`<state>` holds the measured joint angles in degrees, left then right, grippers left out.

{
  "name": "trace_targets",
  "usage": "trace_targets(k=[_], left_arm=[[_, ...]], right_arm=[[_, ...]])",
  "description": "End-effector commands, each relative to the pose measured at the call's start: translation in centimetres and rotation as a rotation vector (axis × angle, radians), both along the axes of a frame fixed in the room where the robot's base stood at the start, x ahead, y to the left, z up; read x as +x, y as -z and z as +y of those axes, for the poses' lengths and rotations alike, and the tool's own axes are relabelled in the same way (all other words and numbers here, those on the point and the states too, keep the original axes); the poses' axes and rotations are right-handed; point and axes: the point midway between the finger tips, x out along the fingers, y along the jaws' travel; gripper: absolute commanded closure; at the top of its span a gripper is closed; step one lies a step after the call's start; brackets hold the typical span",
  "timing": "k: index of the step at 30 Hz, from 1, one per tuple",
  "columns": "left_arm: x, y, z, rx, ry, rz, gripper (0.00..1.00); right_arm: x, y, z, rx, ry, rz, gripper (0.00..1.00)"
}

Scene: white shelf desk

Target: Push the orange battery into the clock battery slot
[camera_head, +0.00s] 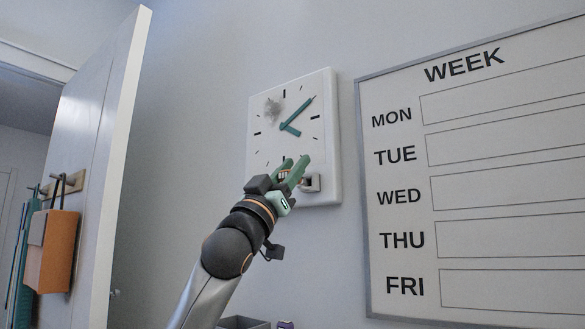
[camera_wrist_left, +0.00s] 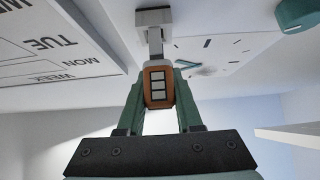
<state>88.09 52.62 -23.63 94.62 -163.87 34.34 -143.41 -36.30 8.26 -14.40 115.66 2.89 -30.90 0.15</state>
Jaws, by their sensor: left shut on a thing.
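The square white clock (camera_head: 318,135) hangs on the wall with green hands; part of its face (camera_wrist_left: 215,50) also fills the top of the left wrist view. A pale grey battery slot (camera_head: 313,183) sits at its lower right, and it shows as a bracket (camera_wrist_left: 154,22) in the left wrist view. My left gripper (camera_head: 296,166), with green fingers, is at the clock's lower edge beside the slot. It is shut on the orange battery (camera_wrist_left: 158,86), which has pale square panels. The battery's far end lines up with the bracket; I cannot tell whether they touch. My right gripper is out of view.
A framed weekly whiteboard (camera_head: 480,180) is on the wall right of the clock. At left stands a white door (camera_head: 100,150) with an orange bag (camera_head: 52,250) on hooks. A dark box (camera_head: 243,322) shows at the bottom. The wall left of the clock is clear.

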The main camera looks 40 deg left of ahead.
Motion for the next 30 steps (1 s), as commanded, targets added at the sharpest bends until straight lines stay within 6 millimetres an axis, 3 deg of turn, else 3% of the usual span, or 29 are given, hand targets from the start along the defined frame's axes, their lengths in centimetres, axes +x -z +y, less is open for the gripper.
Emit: trace_targets(k=[30], left_arm=[[1.7,0.0,0.2,0.000,0.001,0.000,1.00]], right_arm=[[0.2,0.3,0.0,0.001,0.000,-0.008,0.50]])
